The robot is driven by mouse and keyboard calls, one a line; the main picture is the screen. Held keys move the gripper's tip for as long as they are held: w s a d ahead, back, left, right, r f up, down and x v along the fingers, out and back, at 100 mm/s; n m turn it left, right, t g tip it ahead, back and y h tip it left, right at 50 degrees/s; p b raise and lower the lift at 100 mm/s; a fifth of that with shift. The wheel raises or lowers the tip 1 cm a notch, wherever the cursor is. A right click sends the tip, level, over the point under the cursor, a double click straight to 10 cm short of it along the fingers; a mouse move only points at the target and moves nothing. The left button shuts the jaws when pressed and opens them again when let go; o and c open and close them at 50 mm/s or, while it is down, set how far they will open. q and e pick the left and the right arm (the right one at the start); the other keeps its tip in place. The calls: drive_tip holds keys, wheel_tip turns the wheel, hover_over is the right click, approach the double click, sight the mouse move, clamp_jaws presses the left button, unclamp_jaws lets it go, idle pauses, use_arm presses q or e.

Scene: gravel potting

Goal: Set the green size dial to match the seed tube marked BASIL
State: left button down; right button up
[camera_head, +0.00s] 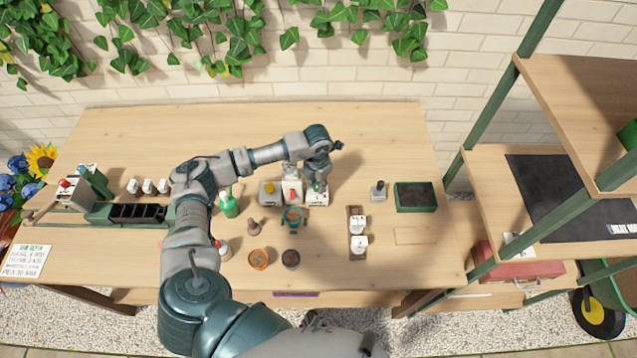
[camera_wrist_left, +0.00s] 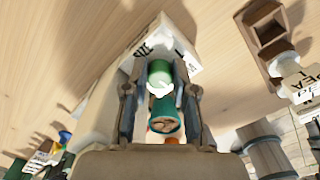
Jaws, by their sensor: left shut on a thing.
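The green size dial (camera_head: 317,187) sits on the right white unit (camera_head: 318,199) of a row of small devices mid-table. My left gripper (camera_head: 318,178) reaches down over it from above. In the left wrist view the green dial (camera_wrist_left: 153,71) is between my two fingers, which are shut on it. My right gripper is out of view.
A teal pot (camera_head: 292,226) stands in front of the devices, with smaller pots (camera_head: 259,259) nearer. A dark tray (camera_head: 415,196) is to the right. A card with a green heading (camera_head: 25,260) lies far left. The table's (camera_head: 400,130) back right is clear.

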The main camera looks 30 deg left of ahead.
sight(316, 185)
use_arm(q)
drive_tip(key=shift+s+f, duration=0.1)
drive_tip(key=shift+s, duration=0.1)
drive_tip(key=c, duration=0.9)
unclamp_jaws()
drive_tip(key=shift+a, duration=0.1)
drive_tip(key=shift+c, duration=0.2)
drive_tip(key=shift+s, duration=0.15)
drive_tip(key=shift+w+r, duration=0.2)
drive_tip(key=shift+r, duration=0.35)
wheel_tip(316, 185, up, 11)
drive_tip(key=shift+s+a, duration=0.1)
